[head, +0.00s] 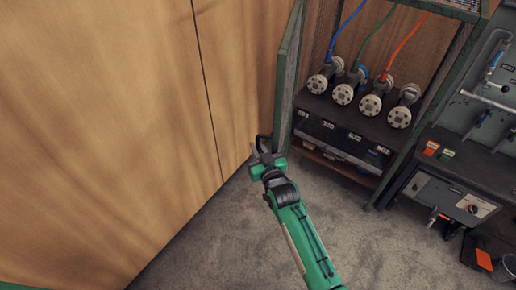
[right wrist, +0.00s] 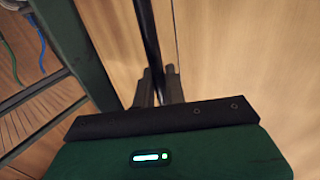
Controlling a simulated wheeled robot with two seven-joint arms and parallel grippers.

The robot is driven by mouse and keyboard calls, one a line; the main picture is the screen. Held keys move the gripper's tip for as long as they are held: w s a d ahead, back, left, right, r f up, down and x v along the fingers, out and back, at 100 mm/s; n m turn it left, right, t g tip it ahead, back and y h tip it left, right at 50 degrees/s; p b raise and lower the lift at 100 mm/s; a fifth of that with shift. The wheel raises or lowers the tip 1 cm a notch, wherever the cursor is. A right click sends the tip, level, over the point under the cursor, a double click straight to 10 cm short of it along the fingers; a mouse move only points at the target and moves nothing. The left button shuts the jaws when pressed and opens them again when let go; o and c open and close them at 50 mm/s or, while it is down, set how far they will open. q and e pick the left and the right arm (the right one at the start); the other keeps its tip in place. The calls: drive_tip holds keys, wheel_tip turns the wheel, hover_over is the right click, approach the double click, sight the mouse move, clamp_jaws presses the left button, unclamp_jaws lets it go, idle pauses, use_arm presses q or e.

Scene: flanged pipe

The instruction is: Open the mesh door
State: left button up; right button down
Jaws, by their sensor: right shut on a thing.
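The mesh door (head: 287,85) is a green-framed panel at the left side of the cabinet in the head view. It stands swung outward, seen nearly edge-on, and the cabinet's inside is exposed. Its green frame (right wrist: 82,50) also shows at the left of the right wrist view. My right gripper (head: 262,150) is at the door's lower near end, shut on a black bar-like handle (right wrist: 149,35) that passes between its fingers (right wrist: 159,88). The exact contact is partly hidden by the gripper body. My left gripper is not in view.
The cabinet shelf (head: 343,117) holds several flanged pipe ends (head: 343,93) with blue, green and orange hoses. A wooden wall (head: 110,120) stands close on the left. A dark bench (head: 465,175) with tools is at right. Grey floor (head: 230,230) is clear around my arm.

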drive_tip(key=c, duration=1.5)
unclamp_jaws()
drive_tip(key=shift+c, duration=0.2)
drive_tip(key=shift+s+d+f, duration=0.15)
drive_tip(key=shift+s+d, duration=0.15)
drive_tip(key=shift+s, duration=0.2)
drive_tip(key=b+v, duration=0.3)
drive_tip(key=v, duration=0.9)
drive_tip(key=shift+s, duration=0.35)
